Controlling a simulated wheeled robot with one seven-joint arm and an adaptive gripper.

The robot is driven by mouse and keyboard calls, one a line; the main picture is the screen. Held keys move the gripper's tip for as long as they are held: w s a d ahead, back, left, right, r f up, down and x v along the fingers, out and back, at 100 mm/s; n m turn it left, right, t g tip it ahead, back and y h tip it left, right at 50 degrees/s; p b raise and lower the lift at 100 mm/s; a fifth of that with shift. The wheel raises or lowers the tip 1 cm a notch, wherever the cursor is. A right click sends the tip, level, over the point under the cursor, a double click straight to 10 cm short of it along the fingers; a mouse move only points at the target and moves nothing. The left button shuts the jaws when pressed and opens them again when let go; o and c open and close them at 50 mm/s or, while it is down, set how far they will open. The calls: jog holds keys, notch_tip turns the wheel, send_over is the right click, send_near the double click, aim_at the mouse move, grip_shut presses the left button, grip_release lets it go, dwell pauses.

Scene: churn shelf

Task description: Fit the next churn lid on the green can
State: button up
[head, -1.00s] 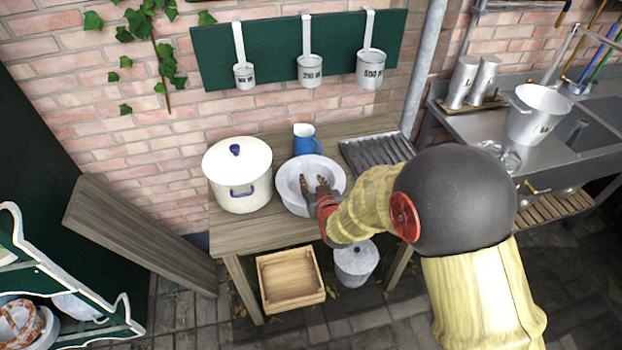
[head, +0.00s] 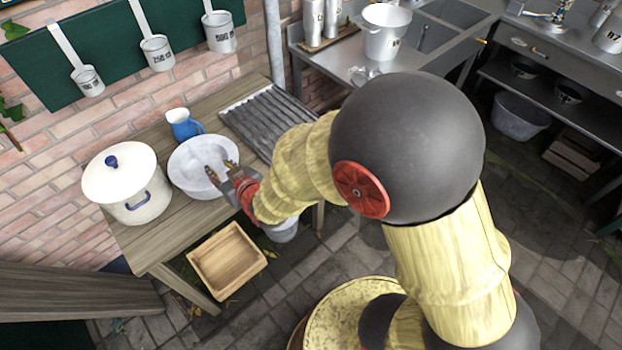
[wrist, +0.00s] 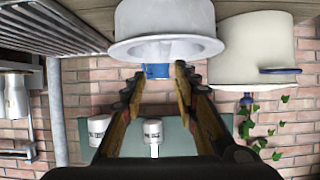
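No green can and no churn lid can be made out in these frames. My gripper (head: 220,168) is open and empty, its two fingers apart. In the head view it overlaps the right side of a white enamel basin (head: 185,154) on the wooden table. The wrist view appears upside down; the open fingers (wrist: 156,80) point towards the brick wall, with the basin (wrist: 165,47) just beyond them. I see no contact with it.
A white lidded pot (head: 135,200) and blue jug (head: 184,126) flank the basin on the table (head: 165,235). A wooden crate (head: 228,262) sits below. A sink bench (head: 335,68) holds a metal bucket (head: 386,42). Paving beside the crate is clear.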

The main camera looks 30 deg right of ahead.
jog(key=s+d+r+m+g+h, duration=0.2)
jog(key=s+d+r+g, duration=0.2)
jog(key=s+d+r, duration=0.9)
jog(key=shift+s+r+g, duration=0.3)
jog(key=shift+s+r, duration=0.45)
jog(key=shift+r, duration=0.15)
jog(key=shift+o, duration=0.4)
jog(key=s+d+r+g, duration=0.1)
jog(key=s+d, duration=0.1)
jog(key=s, duration=0.4)
jog(key=s+d+r+m+g+h, duration=0.1)
jog(key=s+d, duration=0.1)
jog(key=s, duration=0.4)
jog(key=shift+s+r, duration=0.25)
